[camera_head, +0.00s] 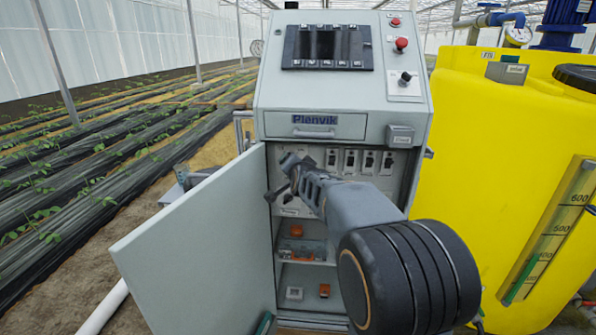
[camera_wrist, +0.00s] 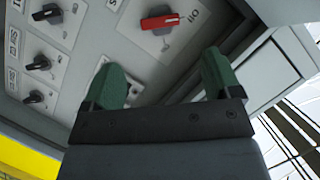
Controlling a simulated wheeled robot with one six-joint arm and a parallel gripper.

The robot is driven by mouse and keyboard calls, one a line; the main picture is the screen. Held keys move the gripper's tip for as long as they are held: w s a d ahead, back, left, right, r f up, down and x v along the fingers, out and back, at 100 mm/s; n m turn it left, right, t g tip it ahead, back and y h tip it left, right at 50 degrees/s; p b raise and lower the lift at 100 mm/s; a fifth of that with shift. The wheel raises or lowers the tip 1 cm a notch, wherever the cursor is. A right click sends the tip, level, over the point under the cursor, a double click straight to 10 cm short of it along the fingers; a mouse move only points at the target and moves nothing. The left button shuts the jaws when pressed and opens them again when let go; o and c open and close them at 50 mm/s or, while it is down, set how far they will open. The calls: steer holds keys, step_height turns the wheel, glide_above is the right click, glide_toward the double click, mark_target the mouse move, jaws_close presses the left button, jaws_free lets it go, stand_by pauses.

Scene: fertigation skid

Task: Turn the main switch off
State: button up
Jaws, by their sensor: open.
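A red rotary switch handle (camera_wrist: 160,22) sits on a light square plate inside the cabinet. I take it to be the main switch. Its grip lies nearly sideways in the wrist view, with small position marks beside it that are hard to read. My gripper (camera_wrist: 162,78) is open, its two green fingers apart and below the red handle in that view, with nothing between them. In the head view my gripper (camera_head: 283,178) is at the left side of the open cabinet. The red switch cannot be made out there, where my gripper and wrist cover part of the panel.
Several black rotary switches (camera_wrist: 38,63) line the panel beside the red one. The cabinet (camera_head: 345,80) has its door (camera_head: 205,255) swung open to the left. Shelves with orange parts (camera_head: 297,230) lie below. A yellow tank (camera_head: 490,150) stands close on the right.

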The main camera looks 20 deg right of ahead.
steer(key=shift+v, duration=1.5)
